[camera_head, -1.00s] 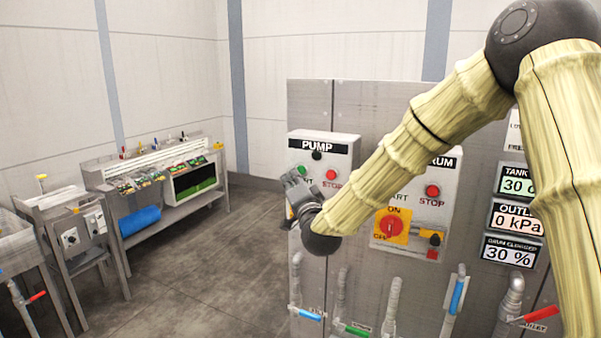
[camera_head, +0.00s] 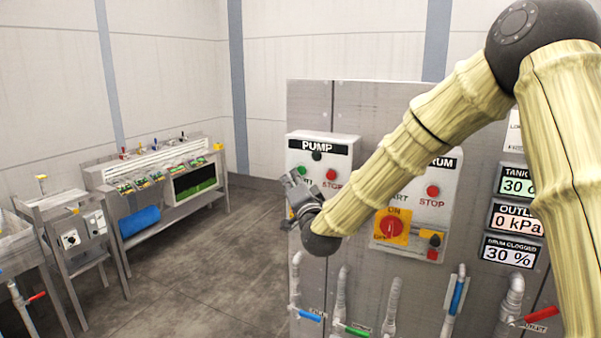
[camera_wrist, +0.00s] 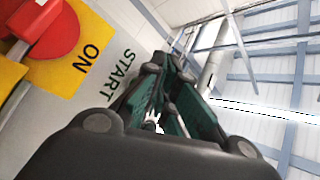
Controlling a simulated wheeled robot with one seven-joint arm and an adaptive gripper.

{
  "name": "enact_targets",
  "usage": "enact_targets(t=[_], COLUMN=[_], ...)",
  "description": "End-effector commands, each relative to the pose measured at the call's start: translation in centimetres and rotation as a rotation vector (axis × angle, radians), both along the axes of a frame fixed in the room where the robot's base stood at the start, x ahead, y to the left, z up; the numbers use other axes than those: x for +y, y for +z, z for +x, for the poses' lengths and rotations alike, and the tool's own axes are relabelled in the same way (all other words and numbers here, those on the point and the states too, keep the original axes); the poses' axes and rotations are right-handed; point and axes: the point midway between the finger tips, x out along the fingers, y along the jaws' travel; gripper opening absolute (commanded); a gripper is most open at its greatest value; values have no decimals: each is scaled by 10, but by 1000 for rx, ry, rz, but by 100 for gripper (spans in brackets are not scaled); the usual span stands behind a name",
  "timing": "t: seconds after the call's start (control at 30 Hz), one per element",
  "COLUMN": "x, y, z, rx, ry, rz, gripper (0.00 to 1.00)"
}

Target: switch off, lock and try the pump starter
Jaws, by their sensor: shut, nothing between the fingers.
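The pump starter (camera_head: 340,150) is a pale box labelled PUMP on the grey panel in the head view. It has a dark round lamp (camera_head: 316,156), a green START button (camera_head: 302,170) and a red STOP button (camera_head: 331,174). My gripper (camera_head: 291,180) is shut and empty in front of the box's lower left; with my arm it hides the lower box. In the wrist view a red rotary knob (camera_wrist: 50,30) on a yellow plate (camera_wrist: 78,68) marked ON lies left of my shut fingers (camera_wrist: 170,75), apart from them. No lock shows clearly on it.
The drum starter to the right has a red knob (camera_head: 390,227) on a yellow plate and a red STOP button (camera_head: 433,190). Displays (camera_head: 508,252) stand farther right. Pipes with coloured valve handles (camera_head: 309,315) are below. Open floor (camera_head: 200,270) lies left of the panel.

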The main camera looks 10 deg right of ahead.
Motion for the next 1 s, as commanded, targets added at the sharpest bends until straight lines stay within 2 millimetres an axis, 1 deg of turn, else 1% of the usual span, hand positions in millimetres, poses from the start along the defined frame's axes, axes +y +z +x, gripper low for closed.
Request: enact_targets(t=[1.0], x=[-5], y=[0], z=[6], rx=[0], ry=[0], rz=[0], gripper=[0])
